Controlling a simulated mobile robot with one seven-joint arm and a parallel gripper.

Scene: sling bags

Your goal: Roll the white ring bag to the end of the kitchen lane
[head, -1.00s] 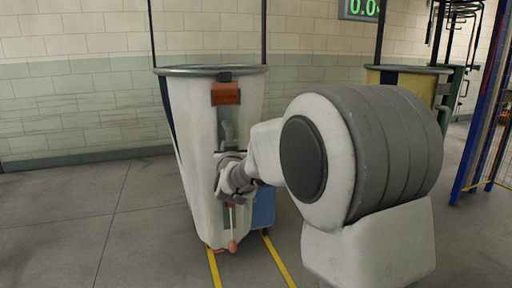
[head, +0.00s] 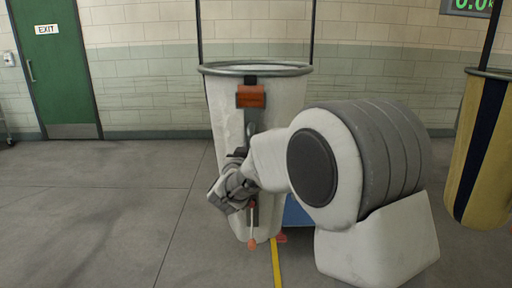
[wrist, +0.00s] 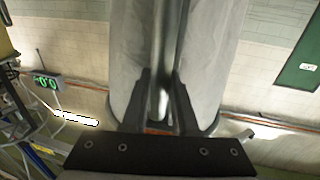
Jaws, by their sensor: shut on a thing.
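The white ring bag (head: 222,115) hangs upright from a round grey ring between two dark straps in the head view. It has an orange tag at the top front and a cord with an orange end below. My gripper (head: 230,188) is at the bag's front, about mid-height. In the wrist view the pale bag cloth (wrist: 214,60) fills the middle. The dark fingers of my gripper (wrist: 162,100) are closed around a grey vertical bar or handle on the bag's front. My arm hides the bag's lower right side.
A yellow lane line (head: 276,262) runs on the floor below the bag. A yellow bag with a dark stripe (head: 466,150) hangs at the right. A green exit door (head: 55,85) stands at the back left. The grey floor (head: 100,210) on the left is clear.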

